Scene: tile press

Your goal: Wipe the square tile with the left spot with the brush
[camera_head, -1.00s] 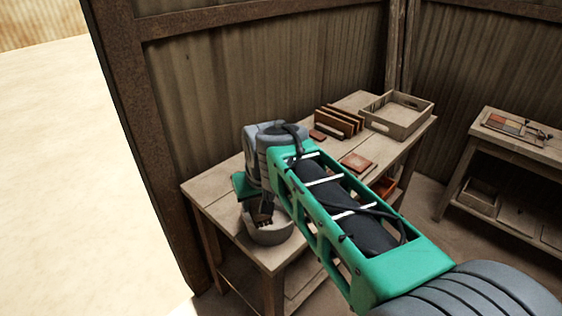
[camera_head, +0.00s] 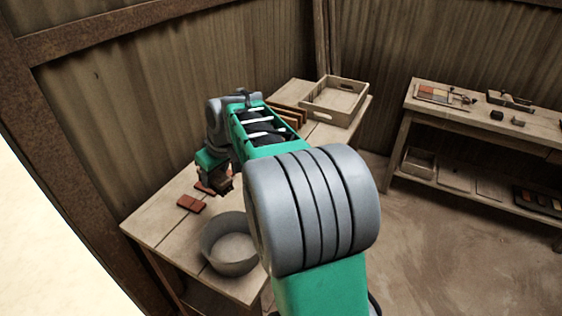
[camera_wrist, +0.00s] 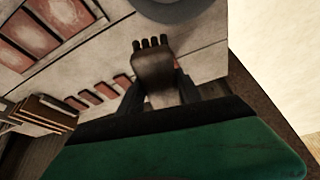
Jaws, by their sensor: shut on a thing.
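My gripper (camera_wrist: 158,88) is shut on a brown brush (camera_wrist: 153,68), whose short dark tufts point to the top of the wrist view. In the head view my gripper (camera_head: 221,183) is over the left part of the wooden table, with the brush partly hidden. Reddish tiles with pale marks (camera_wrist: 30,34) lie at the upper left of the wrist view, and several small red tiles (camera_wrist: 100,92) lie in a row below them. In the head view red tiles (camera_head: 190,203) lie left of my gripper. I cannot tell which one has the left spot.
A grey bowl (camera_head: 228,262) stands at the table's front, and its edge shows in the wrist view (camera_wrist: 175,10). Upright brown boards (camera_head: 292,116) and a wooden tray (camera_head: 336,113) are at the back. A second bench (camera_head: 460,114) stands at the right.

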